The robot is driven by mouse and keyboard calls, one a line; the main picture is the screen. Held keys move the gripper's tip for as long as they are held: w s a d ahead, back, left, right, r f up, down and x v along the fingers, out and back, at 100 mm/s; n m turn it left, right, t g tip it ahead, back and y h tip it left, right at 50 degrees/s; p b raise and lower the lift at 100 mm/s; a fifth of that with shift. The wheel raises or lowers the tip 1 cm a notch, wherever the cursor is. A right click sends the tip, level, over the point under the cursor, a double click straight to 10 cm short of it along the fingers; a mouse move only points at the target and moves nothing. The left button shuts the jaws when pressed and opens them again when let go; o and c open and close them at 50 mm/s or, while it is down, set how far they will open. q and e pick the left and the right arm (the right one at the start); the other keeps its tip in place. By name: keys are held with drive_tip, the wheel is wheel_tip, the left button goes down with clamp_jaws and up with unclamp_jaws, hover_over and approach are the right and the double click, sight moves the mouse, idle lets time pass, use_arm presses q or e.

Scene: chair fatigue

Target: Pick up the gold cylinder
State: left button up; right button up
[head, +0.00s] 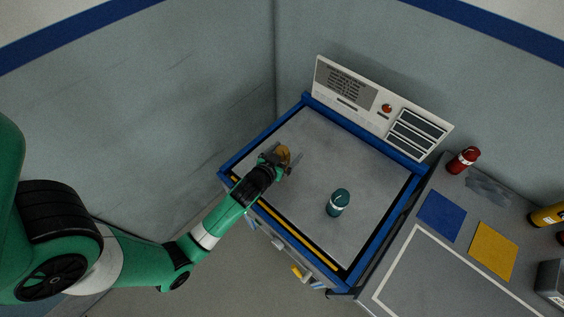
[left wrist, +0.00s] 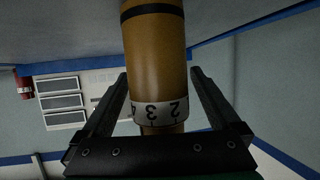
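The gold cylinder (head: 284,154) stands near the left corner of the grey tray surface, partly hidden by my left gripper in the head view. In the left wrist view the gold cylinder (left wrist: 157,55) fills the middle, with a black band and a white numbered band. My left gripper (head: 280,160) reaches it from the front left. Its two fingers (left wrist: 159,75) lie on either side of the cylinder, with narrow gaps that suggest it is open around it. My right gripper is in neither view.
A teal cylinder (head: 338,202) stands on the grey surface of the blue-rimmed tray (head: 372,262). A white control panel (head: 345,88) rises behind. On the right bench are a red cylinder (head: 463,160), blue square (head: 441,215), yellow square (head: 493,250) and yellow cylinder (head: 547,216).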

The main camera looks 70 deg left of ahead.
sight(283, 149)
use_arm(q)
clamp_jaws()
idle(0.4)
wheel_tip(283, 149, up, 4)
drive_tip(key=shift+s+d+r+p, duration=0.1)
drive_tip(key=shift+p, duration=1.1)
drive_tip(key=d+r, duration=0.1)
drive_tip(key=s+d+r+p, duration=0.1)
drive_tip(key=r, duration=0.1)
drive_tip(key=s+d+r+p, duration=0.1)
drive_tip(key=shift+s+r, duration=0.25)
drive_tip(key=w+d+p+v, duration=0.1)
drive_tip(key=p+v, duration=0.1)
drive_tip(key=v, duration=0.8)
drive_tip(key=shift+s+d+r, duration=0.25)
drive_tip(key=shift+s, duration=0.05)
